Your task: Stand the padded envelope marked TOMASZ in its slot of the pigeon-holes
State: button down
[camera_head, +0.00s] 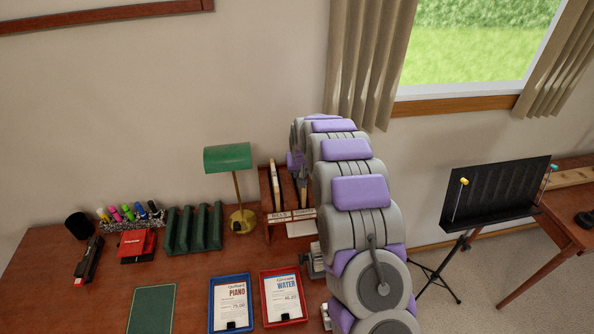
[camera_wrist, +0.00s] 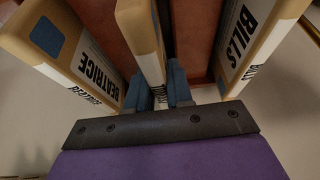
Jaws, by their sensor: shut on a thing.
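The wooden pigeon-holes (camera_head: 266,196) stand at the back of the desk, partly hidden by my arm; red-brown wood also shows in the wrist view (camera_wrist: 198,35). My gripper (camera_wrist: 160,95) is shut on the edge of a tan padded envelope (camera_wrist: 140,30), held upright with a finger on each side. Its name is seen too edge-on to read fully. In the wrist view, the BEATRICE envelope (camera_wrist: 65,50) stands to its left and the BILLS envelope (camera_wrist: 245,45) to its right. The lower end of the held envelope is hidden, so I cannot tell whether it rests on the slot floor.
A green desk lamp (camera_head: 228,158) stands just left of the pigeon-holes. A blue tray (camera_head: 212,318) and a red tray (camera_head: 269,318) lie in front. A green rack (camera_head: 194,231) and pens (camera_head: 127,213) are further left. A music stand (camera_head: 490,195) is at right.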

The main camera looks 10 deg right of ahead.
jog(key=shift+d, duration=0.3)
jog(key=c, duration=1.4)
grip_release()
jog(key=o, duration=0.5)
jog(key=shift+a, duration=0.75)
jog(key=shift+s+d+r, duration=0.2)
jog(key=shift+d+r, duration=0.25)
jog(key=shift+d, duration=0.1)
jog(key=v, duration=0.5)
jog(key=p+v, duration=0.1)
jog(key=v, duration=0.5)
jog(key=a+p+v, duration=0.1)
jog(key=v, duration=0.4)
jog(key=shift+s+r, duration=0.1)
jog(key=shift+r, duration=0.05)
jog(key=shift+a, duration=0.1)
